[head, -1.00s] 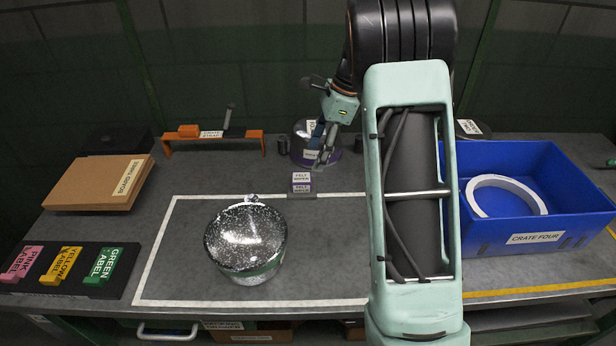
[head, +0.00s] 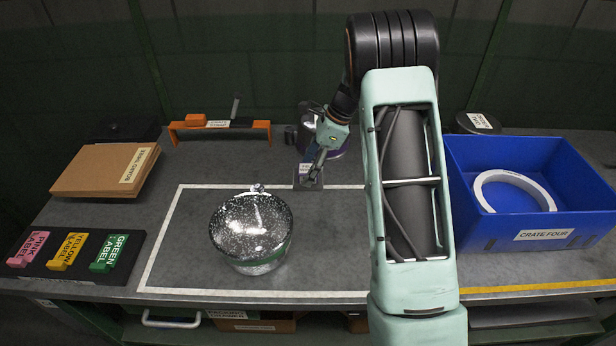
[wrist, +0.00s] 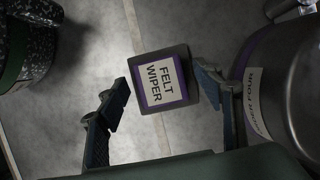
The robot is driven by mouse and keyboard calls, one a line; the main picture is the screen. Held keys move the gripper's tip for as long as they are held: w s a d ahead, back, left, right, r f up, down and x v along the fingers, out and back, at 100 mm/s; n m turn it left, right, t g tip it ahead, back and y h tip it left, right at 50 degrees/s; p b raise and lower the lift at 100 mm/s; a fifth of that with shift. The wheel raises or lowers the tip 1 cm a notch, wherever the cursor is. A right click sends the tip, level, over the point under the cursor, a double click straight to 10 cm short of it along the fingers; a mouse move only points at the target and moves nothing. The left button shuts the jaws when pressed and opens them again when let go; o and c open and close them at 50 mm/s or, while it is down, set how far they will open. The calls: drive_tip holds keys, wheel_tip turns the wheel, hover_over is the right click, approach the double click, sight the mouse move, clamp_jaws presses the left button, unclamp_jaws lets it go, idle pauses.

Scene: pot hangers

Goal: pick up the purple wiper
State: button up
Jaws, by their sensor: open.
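The purple wiper (wrist: 162,80) is a small dark block with a purple edge and a white label reading "FELT WIPER". It lies on the bench in the wrist view, between and a little beyond my open fingers. In the head view my gripper (head: 313,172) hangs over the wiper's place and hides most of it. In the wrist view my gripper (wrist: 165,98) has one finger left of the wiper and the other close to its right side. I cannot tell whether the right finger touches it. Nothing is held.
A metal pot with a purple base band (wrist: 290,75) stands close right of my gripper. A speckled pot (head: 250,232) stands inside the white outline. An orange stand (head: 220,127) is at back left. A blue crate (head: 543,235) is at right. Bench between wiper and speckled pot is clear.

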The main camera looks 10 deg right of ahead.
drive_tip(key=shift+w+a+f, duration=0.1)
drive_tip(key=shift+a+f, duration=0.05)
drive_tip(key=shift+f, duration=0.35)
drive_tip(key=c, duration=1.3)
drive_tip(key=shift+o, duration=0.2)
drive_tip(key=shift+r, duration=0.15)
drive_tip(key=shift+r, duration=0.6)
drive_tip(key=s+r, duration=1.1)
drive_tip(key=s, duration=0.3)
drive_tip(key=shift+d+r, duration=0.3)
drive_tip(key=shift+d, duration=0.15)
